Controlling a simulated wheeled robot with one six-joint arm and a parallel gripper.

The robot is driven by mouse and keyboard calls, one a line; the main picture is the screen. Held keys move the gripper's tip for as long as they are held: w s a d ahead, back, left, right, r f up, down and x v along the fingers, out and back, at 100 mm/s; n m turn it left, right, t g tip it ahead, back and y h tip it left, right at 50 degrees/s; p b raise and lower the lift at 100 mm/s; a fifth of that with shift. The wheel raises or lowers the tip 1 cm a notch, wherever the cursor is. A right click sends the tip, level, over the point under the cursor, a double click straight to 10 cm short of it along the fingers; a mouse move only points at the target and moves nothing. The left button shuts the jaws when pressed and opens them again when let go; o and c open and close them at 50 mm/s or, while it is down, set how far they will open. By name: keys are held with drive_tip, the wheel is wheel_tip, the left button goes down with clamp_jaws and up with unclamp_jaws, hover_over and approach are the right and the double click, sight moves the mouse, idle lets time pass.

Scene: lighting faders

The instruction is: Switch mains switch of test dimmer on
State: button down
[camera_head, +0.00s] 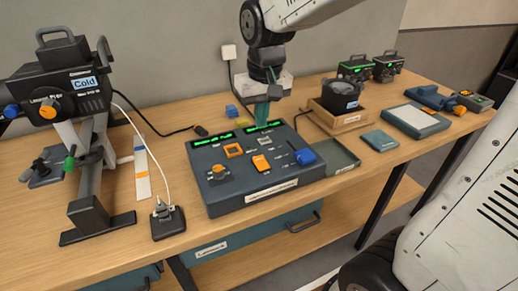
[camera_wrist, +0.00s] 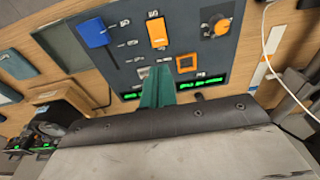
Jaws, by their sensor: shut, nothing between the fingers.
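The dark blue-grey control box (camera_head: 207,160) stands on the bench, two green-lit displays along its back edge. Its panel carries a square orange-framed part (camera_head: 233,151), an orange cap (camera_head: 261,163), a blue cap (camera_head: 305,156) and a round orange knob (camera_head: 217,172). The wrist view also shows the orange frame (camera_wrist: 186,63) and orange cap (camera_wrist: 157,32). The labels are too small to read, so I cannot tell which control is the mains switch. My gripper (camera_head: 262,122), with teal fingers, is shut and empty over the box's back part, pointing down; contact is unclear.
A wooden tray with a dark pot (camera_head: 340,98), a green tray (camera_head: 342,158) and a teal pad (camera_head: 380,140) lie right. The bench front is mostly clear.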

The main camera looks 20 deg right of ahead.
sight(258, 158)
drive_tip(key=f, duration=0.3)
drive_tip(key=w+f, duration=0.1)
drive_tip(key=f, duration=0.6)
drive_tip(key=shift+w+f, duration=0.2)
drive_tip(key=shift+f, duration=0.2)
drive_tip(key=shift+w+f, duration=0.1)
drive_tip(key=shift+f, duration=0.1)
drive_tip(key=shift+s+r, duration=0.3)
drive_tip(key=shift+s, duration=0.5)
